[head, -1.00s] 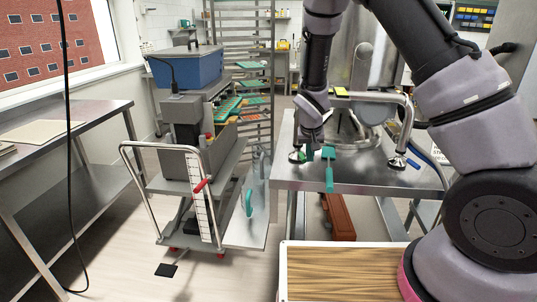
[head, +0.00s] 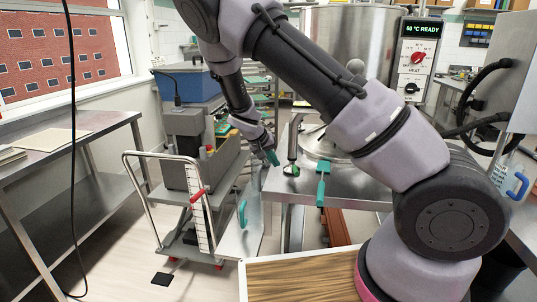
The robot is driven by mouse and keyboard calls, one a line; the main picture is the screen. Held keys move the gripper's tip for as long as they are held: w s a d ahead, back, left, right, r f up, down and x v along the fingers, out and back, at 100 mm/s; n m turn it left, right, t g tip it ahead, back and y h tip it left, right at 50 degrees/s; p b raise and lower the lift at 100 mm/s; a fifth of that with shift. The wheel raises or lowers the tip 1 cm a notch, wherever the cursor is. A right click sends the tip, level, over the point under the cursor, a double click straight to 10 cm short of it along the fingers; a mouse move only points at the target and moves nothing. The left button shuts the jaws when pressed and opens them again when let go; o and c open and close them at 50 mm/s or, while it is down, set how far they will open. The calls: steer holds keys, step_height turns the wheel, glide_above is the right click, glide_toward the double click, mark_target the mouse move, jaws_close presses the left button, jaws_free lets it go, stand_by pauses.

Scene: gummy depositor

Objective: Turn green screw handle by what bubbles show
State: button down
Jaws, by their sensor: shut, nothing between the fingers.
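The green screw handle (head: 291,170) looks like the small green piece at the foot of the bent metal leg (head: 293,140), on the left of the steel table. My gripper (head: 271,157) is shut and empty, with teal fingertips pointing down. It is up and left of the green piece, apart from it, past the table's left edge. No bubble can be read here. The right leg and the top of the metal frame are hidden behind my arm.
A teal spatula (head: 322,183) overhangs the front edge of the steel table (head: 350,186). A cart (head: 196,225) with a red-gripped rail stands left of the table.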

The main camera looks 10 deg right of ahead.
mark_target(295, 168)
steer(key=d+f, duration=0.1)
steer(key=d, duration=0.1)
steer(key=d+f, duration=0.1)
steer(key=shift+w+d+f, duration=0.1)
steer(key=shift+w+d, duration=0.1)
steer(key=shift+d, duration=0.15)
steer(key=shift+d+f, duration=0.2)
steer(key=shift+d, duration=0.45)
steer(key=shift+d, duration=0.1)
steer(key=shift+s+d+n, duration=0.15)
steer(key=shift+d+n, duration=0.05)
steer(key=shift+n, duration=0.1)
